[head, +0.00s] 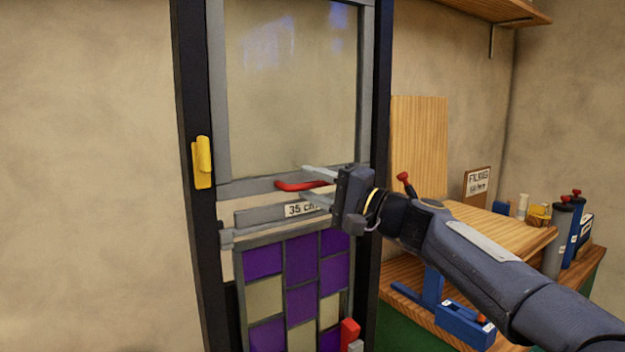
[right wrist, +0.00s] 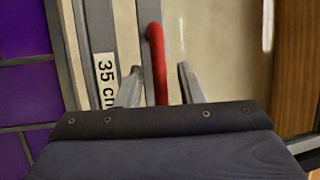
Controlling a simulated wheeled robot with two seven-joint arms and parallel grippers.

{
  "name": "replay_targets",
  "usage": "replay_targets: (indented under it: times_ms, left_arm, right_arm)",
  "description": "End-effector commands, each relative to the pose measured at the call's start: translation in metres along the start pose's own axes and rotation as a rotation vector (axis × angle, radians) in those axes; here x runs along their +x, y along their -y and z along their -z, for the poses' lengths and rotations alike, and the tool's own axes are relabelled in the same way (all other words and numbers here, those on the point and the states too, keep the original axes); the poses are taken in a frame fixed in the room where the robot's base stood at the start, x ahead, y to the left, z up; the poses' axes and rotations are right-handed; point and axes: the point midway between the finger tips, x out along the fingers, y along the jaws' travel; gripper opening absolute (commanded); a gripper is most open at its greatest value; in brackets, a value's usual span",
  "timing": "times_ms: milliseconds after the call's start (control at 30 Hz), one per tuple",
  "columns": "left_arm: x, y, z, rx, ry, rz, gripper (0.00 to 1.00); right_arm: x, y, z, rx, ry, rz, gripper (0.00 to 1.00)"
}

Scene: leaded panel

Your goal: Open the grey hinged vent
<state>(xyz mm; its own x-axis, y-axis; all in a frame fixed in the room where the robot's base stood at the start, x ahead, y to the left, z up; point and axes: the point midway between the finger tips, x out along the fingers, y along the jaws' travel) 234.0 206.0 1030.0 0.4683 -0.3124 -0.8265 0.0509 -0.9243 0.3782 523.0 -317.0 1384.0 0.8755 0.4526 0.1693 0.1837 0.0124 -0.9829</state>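The grey hinged vent (head: 362,90) is a grey-framed clear pane in the upper part of the dark upright frame. A red curved handle (head: 290,186) is on its bottom rail; it also shows in the right wrist view (right wrist: 157,60). My right gripper (head: 303,182) is at the handle, one finger above and one below. In the right wrist view my right gripper (right wrist: 159,85) has its fingers apart, with the handle between them and gaps on both sides. A pale strip shows below the vent's bottom rail; I cannot tell how far the vent stands open. My left gripper is out of view.
A grey bar with a "35 cm" label (head: 298,210) lies just below the handle. Purple and cream leaded panes (head: 302,302) fill the lower panel. A yellow catch (head: 203,162) is on the left post. A wooden bench (head: 500,228) with tools and bottles stands at right.

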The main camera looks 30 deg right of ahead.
Motion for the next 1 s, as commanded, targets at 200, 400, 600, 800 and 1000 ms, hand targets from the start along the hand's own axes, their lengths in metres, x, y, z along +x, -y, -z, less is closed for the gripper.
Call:
replay_targets:
  times_ms: [200, 400, 600, 800, 1000]
  left_arm:
    - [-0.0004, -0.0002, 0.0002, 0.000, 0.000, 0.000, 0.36]
    - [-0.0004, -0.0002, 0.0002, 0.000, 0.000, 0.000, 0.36]
    - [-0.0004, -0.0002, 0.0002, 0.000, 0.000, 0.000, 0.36]
    - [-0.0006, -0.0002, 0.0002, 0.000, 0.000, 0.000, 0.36]
    - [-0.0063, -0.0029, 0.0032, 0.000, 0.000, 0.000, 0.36]
  right_arm:
    - [0.0025, -0.0006, -0.0001, 0.000, 0.000, 0.000, 0.34]
    - [0.0023, -0.0004, -0.0002, 0.000, 0.000, 0.000, 0.17]
    - [0.0022, -0.0005, -0.0002, 0.000, 0.000, 0.000, 0.00]
    - [0.0021, -0.0005, -0.0002, 0.000, 0.000, -0.001, 0.00]
    - [-0.0036, 0.0045, 0.0035, 0.008, -0.001, -0.023, 0.00]
